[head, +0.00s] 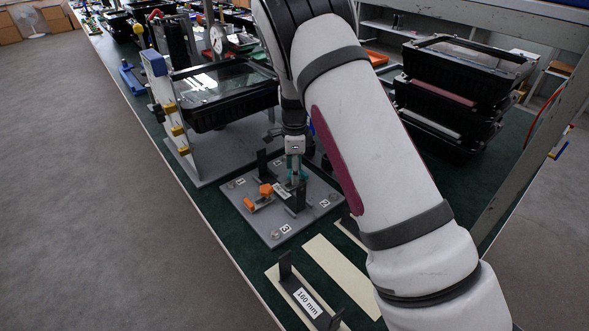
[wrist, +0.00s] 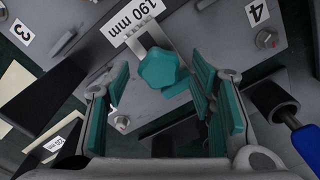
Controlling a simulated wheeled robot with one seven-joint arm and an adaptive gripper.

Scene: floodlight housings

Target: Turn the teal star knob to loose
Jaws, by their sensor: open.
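The teal star knob (wrist: 160,70) shows in the wrist view, below the "190 mm" label on a grey metal plate (wrist: 195,28). A smaller teal part (wrist: 178,88) sits beside it. My gripper (wrist: 158,74) is open, with one teal-padded finger to the left of the knob and one to the right. I see a gap between each finger and the knob, but cannot tell the height difference. In the head view my gripper (head: 296,178) points down over the numbered grey plate (head: 262,229). The knob cannot be told apart from the finger pads there.
An orange clamp part (head: 265,191) and dark uprights stand on the plate close to my gripper. A blue-handled tool (wrist: 306,142) lies at the right in the wrist view. A housing (head: 228,95) on a stand is behind; stacked housings (head: 455,90) are at right.

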